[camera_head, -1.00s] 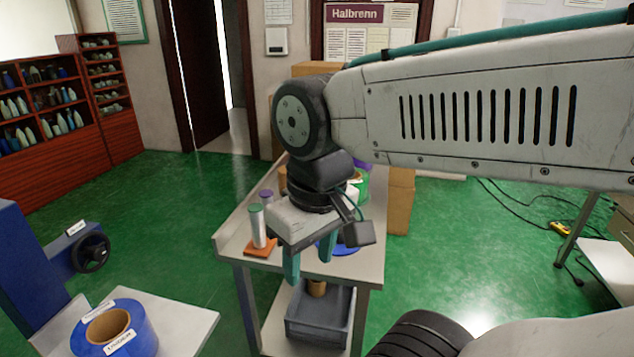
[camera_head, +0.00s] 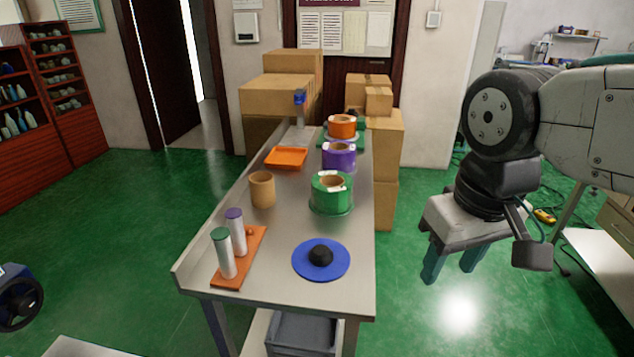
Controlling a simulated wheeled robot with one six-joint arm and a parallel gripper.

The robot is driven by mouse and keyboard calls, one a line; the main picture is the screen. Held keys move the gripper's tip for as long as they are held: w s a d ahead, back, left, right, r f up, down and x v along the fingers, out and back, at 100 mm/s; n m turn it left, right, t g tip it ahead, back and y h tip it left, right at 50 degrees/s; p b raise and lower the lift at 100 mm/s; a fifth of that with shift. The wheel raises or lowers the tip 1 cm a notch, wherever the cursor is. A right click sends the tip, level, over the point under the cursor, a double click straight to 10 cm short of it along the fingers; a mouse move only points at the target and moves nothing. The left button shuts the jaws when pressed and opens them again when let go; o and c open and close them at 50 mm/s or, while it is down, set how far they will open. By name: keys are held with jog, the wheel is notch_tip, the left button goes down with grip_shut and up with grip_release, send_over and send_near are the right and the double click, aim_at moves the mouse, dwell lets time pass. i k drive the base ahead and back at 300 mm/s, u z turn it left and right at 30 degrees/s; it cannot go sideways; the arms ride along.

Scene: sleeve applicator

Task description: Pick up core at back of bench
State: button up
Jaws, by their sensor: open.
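A plain brown cardboard core (camera_head: 262,189) stands upright on the steel bench (camera_head: 275,228), near its left edge and about halfway back. Its open top faces up and nothing covers it. My gripper (camera_head: 452,266) hangs to the right of the bench, beyond its right edge and apart from the core. Its two teal fingers point down, spread apart, with nothing between them.
Green (camera_head: 331,193), purple (camera_head: 339,155) and orange (camera_head: 342,126) rolls line the bench's right side. An orange stand with two capped cylinders (camera_head: 226,254) and a blue disc (camera_head: 305,262) are in front. An orange tray (camera_head: 286,158) lies behind the core. Cardboard boxes (camera_head: 275,96) stand behind.

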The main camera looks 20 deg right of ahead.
aim_at(262, 186)
jog(key=z, duration=0.65)
jog(key=k, duration=0.65)
jog(key=u, duration=0.8)
jog(key=i, duration=0.95)
jog(key=z, duration=0.05)
jog(key=k, duration=0.55)
jog(key=z, duration=0.8)
jog(key=i, duration=0.9)
jog(key=u, duration=0.05)
